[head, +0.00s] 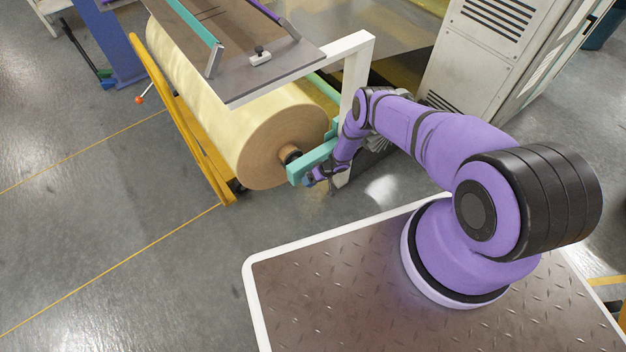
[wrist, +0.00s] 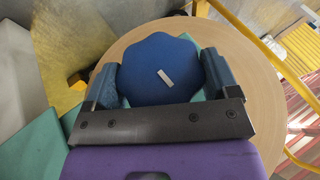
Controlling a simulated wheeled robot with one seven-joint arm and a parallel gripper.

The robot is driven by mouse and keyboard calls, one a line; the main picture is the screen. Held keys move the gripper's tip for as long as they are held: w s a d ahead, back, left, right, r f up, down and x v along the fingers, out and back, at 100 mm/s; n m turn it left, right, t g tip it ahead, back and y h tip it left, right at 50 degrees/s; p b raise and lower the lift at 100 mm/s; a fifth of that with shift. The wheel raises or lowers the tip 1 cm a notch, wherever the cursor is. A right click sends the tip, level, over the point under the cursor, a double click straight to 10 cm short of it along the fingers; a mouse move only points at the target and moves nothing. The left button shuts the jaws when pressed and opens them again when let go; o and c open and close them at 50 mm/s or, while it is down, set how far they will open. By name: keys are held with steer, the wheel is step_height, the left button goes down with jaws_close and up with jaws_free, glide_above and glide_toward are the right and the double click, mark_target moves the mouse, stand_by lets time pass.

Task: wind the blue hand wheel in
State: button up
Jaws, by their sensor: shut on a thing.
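The blue hand wheel (wrist: 150,75) fills the space between the fingers of my gripper (wrist: 161,82) in the wrist view. It has a lobed rim and a pale mark on its face. My gripper is shut on it, one finger on each side. In the head view my gripper (head: 319,180) is at the teal bracket (head: 312,162) at the end of the big roll, and the wheel (head: 309,180) shows only as a small blue patch. The pale yellow roll (head: 225,110) lies behind the wheel, its brown round end (wrist: 240,70) facing my wrist.
A yellow frame (head: 180,110) runs along the roll's left side. A white post (head: 357,75) and a grey panel (head: 240,45) stand over the roll. A grey cabinet (head: 480,55) is at the back right. The floor at the left is open.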

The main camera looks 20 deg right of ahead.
stand_by(0.6)
steer(key=o, duration=0.8)
steer(key=shift+d, duration=0.1)
steer(key=v, duration=1)
steer(key=shift+d+r, duration=0.25)
steer(key=shift+s, duration=0.1)
